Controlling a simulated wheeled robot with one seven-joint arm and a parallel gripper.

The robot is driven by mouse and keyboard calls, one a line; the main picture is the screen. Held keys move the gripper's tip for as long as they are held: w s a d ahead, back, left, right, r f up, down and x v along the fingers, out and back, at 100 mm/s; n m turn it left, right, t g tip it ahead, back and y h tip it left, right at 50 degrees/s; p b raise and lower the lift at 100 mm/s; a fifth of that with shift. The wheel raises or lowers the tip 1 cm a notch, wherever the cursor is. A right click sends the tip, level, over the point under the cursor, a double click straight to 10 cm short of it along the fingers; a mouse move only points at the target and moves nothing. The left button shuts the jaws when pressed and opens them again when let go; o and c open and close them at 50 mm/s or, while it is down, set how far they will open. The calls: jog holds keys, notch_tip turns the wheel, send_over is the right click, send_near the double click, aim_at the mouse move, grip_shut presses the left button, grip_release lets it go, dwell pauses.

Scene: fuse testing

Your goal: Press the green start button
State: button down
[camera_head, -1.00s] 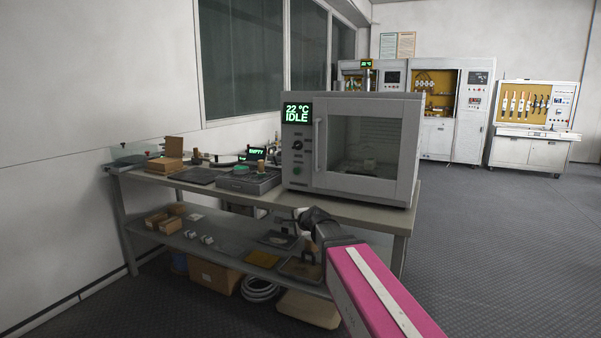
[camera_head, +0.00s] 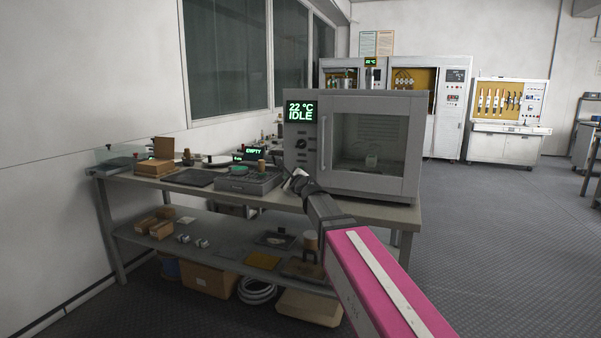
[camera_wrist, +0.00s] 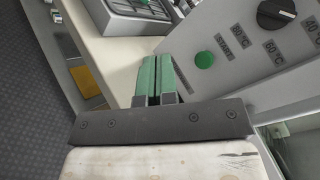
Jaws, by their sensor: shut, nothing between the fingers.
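The green start button (camera_wrist: 204,60) is a round knob on the grey front panel of the oven (camera_head: 372,190), below the dark dial (camera_wrist: 276,14). My gripper (camera_wrist: 158,62) has its two green fingers together with nothing between them. In the wrist view the fingertips are just left of the button, with a visible gap in the picture. In the head view my gripper (camera_head: 293,179) is at the lower left of the oven front and hides the button there. The oven display (camera_head: 299,112) reads 22 °C IDLE, and its door is closed.
The oven stands on a workbench (camera_head: 392,216) with a lower shelf of small boxes. A grey device with a green top (camera_head: 240,171) is left of my gripper. An open wooden box (camera_head: 154,167) stands farther left.

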jog(key=w+d, duration=0.3)
jog(key=w, duration=0.5)
jog(key=shift+w, duration=0.15)
jog(key=shift+w, duration=0.1)
dwell(2.0)
jog(key=shift+w+d, duration=0.15)
jog(key=shift+w, duration=0.1)
jog(key=shift+w+d, duration=0.15)
jog(key=shift+w, duration=0.3)
dwell(0.8)
jog(key=shift+s, duration=0.15)
jog(key=shift+s+a, duration=0.35)
jog(key=shift+s, duration=0.35)
jog(key=shift+s+a, duration=0.25)
jog(key=shift+s, duration=0.55)
jog(key=shift+s+a, duration=0.3)
jog(key=shift+s, duration=0.45)
jog(key=shift+s+a, duration=0.25)
jog(key=shift+s, duration=0.55)
